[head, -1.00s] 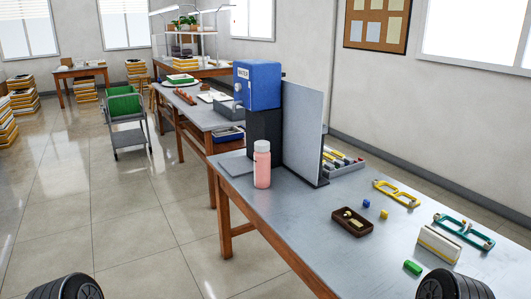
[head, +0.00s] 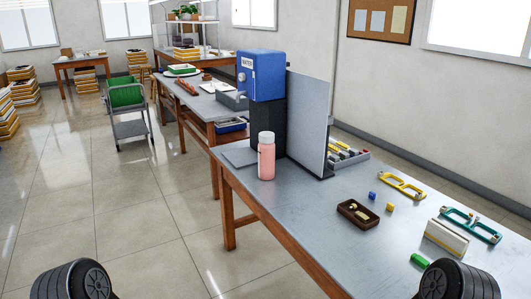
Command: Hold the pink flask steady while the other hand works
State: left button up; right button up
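The pink flask (head: 266,160) with a white cap stands upright on the grey table (head: 300,215), near its left edge. It is in front of the blue water dispenser (head: 262,76) and its dark stand, and nothing holds it. Neither gripper shows in the head view. Only rounded black parts of my arms show at the bottom left and bottom right corners, well apart from the flask.
A grey upright panel (head: 307,120) stands right of the flask. A brown tray (head: 358,214), yellow frame (head: 402,186), teal frame (head: 470,225), white block (head: 446,238) and green block (head: 420,259) lie toward the right. Table space before the flask is clear. A green-topped cart (head: 127,115) stands beyond.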

aim_at(267, 153)
jog(key=i+j+z, duration=0.3)
jog(key=i+j, duration=0.4)
jog(key=j, duration=0.15)
